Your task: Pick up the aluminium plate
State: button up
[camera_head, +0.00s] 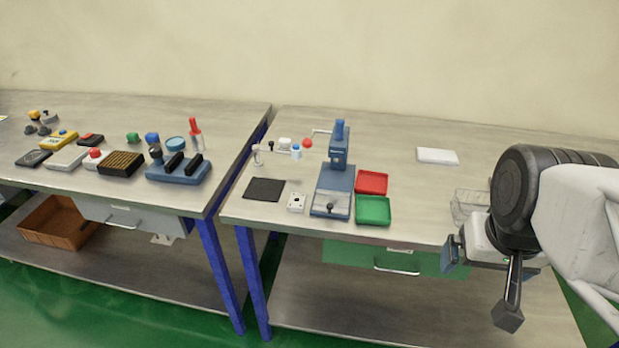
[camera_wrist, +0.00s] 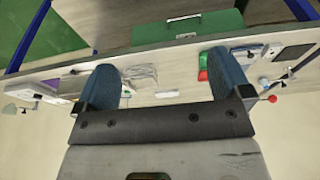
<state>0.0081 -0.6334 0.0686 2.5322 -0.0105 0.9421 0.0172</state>
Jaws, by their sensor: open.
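A small pale metal plate with dark holes (camera_head: 297,202) lies flat on the right-hand bench, between a black mat and the blue press; it looks like the aluminium plate. My gripper (camera_head: 480,285) is at the right of the head view, by the front edge of this bench, far to the right of the plate. In the wrist view its two blue fingers stand wide apart with nothing between them (camera_wrist: 165,70).
The blue press (camera_head: 335,180) stands just right of the plate, with a red tray (camera_head: 371,182) and a green tray (camera_head: 373,211) beyond. A black mat (camera_head: 265,189) lies left.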

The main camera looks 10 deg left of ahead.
jog(key=m+g, duration=0.3)
jog(key=m, duration=1.4)
send_over(290, 199)
notch_tip(290, 199, down, 6)
jog(key=shift+d+r, duration=0.1)
jog(key=shift+r, duration=0.05)
jog(key=shift+f, duration=5.25)
